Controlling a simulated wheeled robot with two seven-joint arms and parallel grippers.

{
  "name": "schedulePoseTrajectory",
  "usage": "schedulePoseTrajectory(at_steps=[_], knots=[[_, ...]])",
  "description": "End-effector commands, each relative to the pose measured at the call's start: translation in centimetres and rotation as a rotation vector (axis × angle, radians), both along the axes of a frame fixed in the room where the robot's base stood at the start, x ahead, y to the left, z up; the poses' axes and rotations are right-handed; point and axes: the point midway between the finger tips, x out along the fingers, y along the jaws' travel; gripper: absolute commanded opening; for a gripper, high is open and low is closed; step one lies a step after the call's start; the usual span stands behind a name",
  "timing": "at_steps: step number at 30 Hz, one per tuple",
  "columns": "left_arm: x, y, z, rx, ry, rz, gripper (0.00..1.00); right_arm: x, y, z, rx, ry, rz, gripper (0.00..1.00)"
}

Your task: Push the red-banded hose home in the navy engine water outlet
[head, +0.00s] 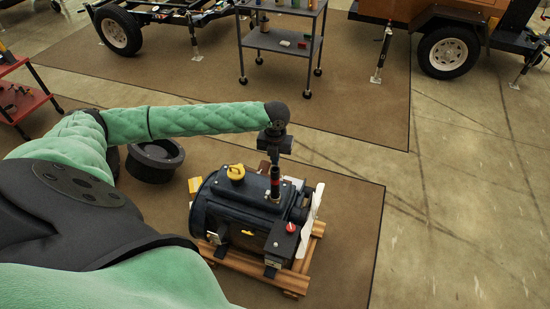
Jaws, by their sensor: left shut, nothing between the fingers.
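The navy engine (238,207) sits on a wooden pallet in the lower middle of the head view, with a yellow cap on top. A short dark upright hose (275,186) with a red band stands at the engine's top right side. Its lower end meets the engine, but the outlet is hidden and I cannot tell how deep the hose sits. My left gripper (275,156) points down, shut and empty, right above the hose's top end. I cannot tell whether it touches the hose. My right gripper is not in view.
A white fan (312,208) is on the engine's right side, near a red knob (291,228). The wooden pallet (240,280) rests on a brown mat (345,225). A black round tub (155,158) is behind left. A grey cart (282,44) stands farther back. Floor at right is clear.

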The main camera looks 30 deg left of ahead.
Motion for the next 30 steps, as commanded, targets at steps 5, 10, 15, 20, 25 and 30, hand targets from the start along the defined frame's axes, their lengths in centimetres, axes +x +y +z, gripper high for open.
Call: schedulePoseTrajectory(at_steps=[5,10,15,20,25,30], knots=[[0.0,0.0,0.5,0.000,0.000,0.000,0.00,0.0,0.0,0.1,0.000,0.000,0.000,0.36],[0.1,0.0,2.1,0.000,-0.003,0.000,0.00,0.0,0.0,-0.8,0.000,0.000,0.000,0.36],[0.1,0.0,4.8,0.000,-0.003,-0.001,0.00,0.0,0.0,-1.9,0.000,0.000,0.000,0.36],[0.0,0.0,6.9,0.000,-0.002,-0.001,0.00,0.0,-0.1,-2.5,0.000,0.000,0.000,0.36],[0.0,0.0,7.9,0.000,-0.001,0.000,0.00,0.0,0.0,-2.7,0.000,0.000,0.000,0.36],[0.0,-0.1,8.0,0.000,0.000,0.001,0.00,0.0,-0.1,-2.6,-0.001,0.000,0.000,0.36]])
